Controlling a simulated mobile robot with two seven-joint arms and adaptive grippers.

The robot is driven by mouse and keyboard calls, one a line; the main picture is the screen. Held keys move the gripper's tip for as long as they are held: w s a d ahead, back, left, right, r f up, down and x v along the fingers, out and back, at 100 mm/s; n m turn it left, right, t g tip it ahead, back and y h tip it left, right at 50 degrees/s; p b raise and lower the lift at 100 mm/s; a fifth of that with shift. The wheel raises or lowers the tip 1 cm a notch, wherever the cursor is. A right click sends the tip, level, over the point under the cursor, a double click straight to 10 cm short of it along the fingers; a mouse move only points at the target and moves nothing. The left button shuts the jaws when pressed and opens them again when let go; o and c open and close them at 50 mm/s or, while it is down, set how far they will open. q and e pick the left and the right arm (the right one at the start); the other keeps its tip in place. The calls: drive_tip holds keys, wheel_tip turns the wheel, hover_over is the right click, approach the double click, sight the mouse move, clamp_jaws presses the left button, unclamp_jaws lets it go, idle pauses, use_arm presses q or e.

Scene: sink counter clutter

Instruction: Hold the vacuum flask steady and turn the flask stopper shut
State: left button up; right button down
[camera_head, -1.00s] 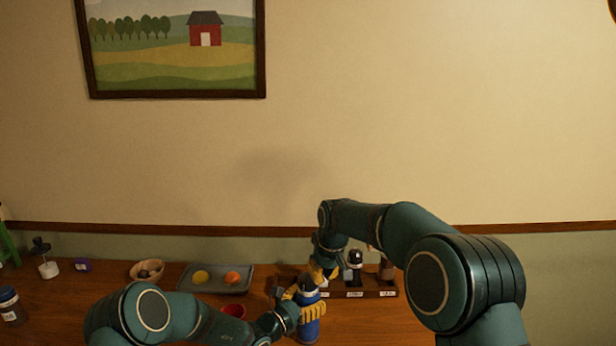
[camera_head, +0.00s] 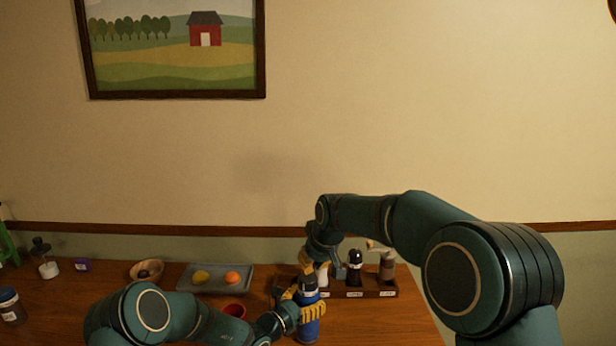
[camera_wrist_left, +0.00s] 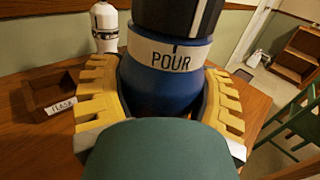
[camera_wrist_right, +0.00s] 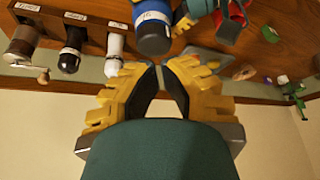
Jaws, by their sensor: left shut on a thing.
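The vacuum flask (camera_head: 309,328) is blue and stands upright near the front of the counter. My left gripper (camera_head: 300,308) is shut around its upper body; the blue body also shows in the left wrist view (camera_wrist_left: 165,90). The dark flask stopper (camera_head: 308,284) sits on top, above a pale band marked POUR, and fills the top of the left wrist view (camera_wrist_left: 178,15). My right gripper (camera_wrist_right: 163,68) is empty, with a narrow gap between its fingers. It is apart from the stopper (camera_wrist_right: 153,42), behind and above it; in the head view its fingers are largely hidden.
A wooden rack (camera_head: 385,292) with a white bottle (camera_head: 322,275), a black bottle (camera_head: 354,267) and a grinder (camera_head: 387,266) stands close behind the flask. A red cup (camera_head: 235,310) and a grey tray (camera_head: 215,289) with fruit lie left. The counter right of the flask is clear.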

sight(316, 290)
drive_tip(key=shift+t, duration=0.4)
drive_tip(key=shift+s+a+f, duration=0.15)
drive_tip(key=shift+a+f, duration=0.05)
drive_tip(key=shift+f, duration=1.5)
drive_tip(key=shift+s+a+f, duration=0.1)
drive_tip(key=shift+a+f, duration=0.05)
drive_tip(key=shift+f, duration=1.55)
drive_tip(key=shift+w, duration=0.15)
drive_tip(key=shift+w+d, duration=0.1)
drive_tip(key=shift+d, duration=0.25)
drive_tip(key=shift+w+d, duration=0.1)
drive_tip(key=shift+d, duration=0.2)
drive_tip(key=shift+d, duration=0.1)
drive_tip(key=shift+w+d, duration=0.1)
drive_tip(key=shift+w+d, duration=0.2)
drive_tip(key=shift+d, duration=0.1)
